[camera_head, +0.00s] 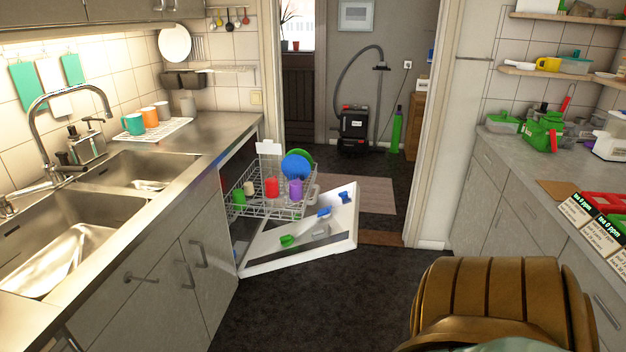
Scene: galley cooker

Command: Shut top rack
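The dishwasher's top rack (290,207) is pulled out of the cabinet under the left counter, over the lowered white door (262,261). It holds a blue plate (296,166), a green plate partly behind it, a red cup (271,187), a purple cup (295,190), a green cup (239,197) and a small cream cup. Small blue, green and grey items lie on the open door. The lower rack is not clearly visible. A large bronze-coloured part of mine fills the bottom right. Neither gripper is in view.
The steel counter (205,138) with a double sink runs along the left. Cabinets and a cluttered counter stand at the right. The dark floor (330,290) between them is clear. A doorway behind shows a vacuum cleaner (355,128).

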